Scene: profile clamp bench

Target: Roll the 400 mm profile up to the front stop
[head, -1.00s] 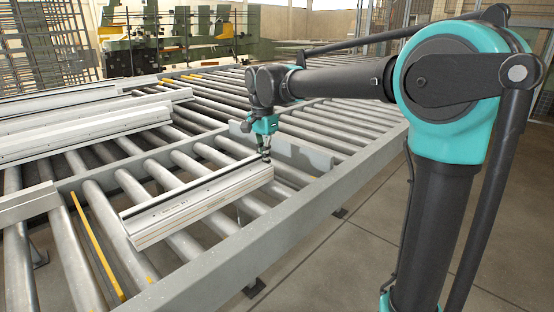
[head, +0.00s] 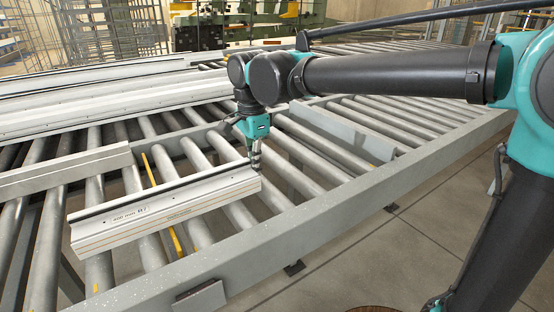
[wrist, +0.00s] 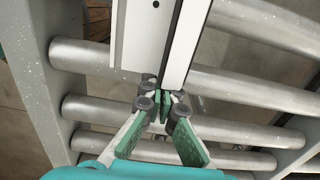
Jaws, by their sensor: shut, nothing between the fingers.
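The pale profile (head: 170,208), with a dark groove along its top, lies across several rollers in the near lane. A yellow strip passes under it. My gripper (head: 256,160) points down at the profile's right end. In the wrist view its fingertips (wrist: 162,104) are together with nothing between them, right by the end of the profile (wrist: 145,38); I cannot tell whether they touch. A grey-white upright plate (head: 65,172) stands at the left, behind the profile's left end. I cannot tell for sure whether it is the front stop.
Several longer pale profiles (head: 100,105) lie on the rollers behind.

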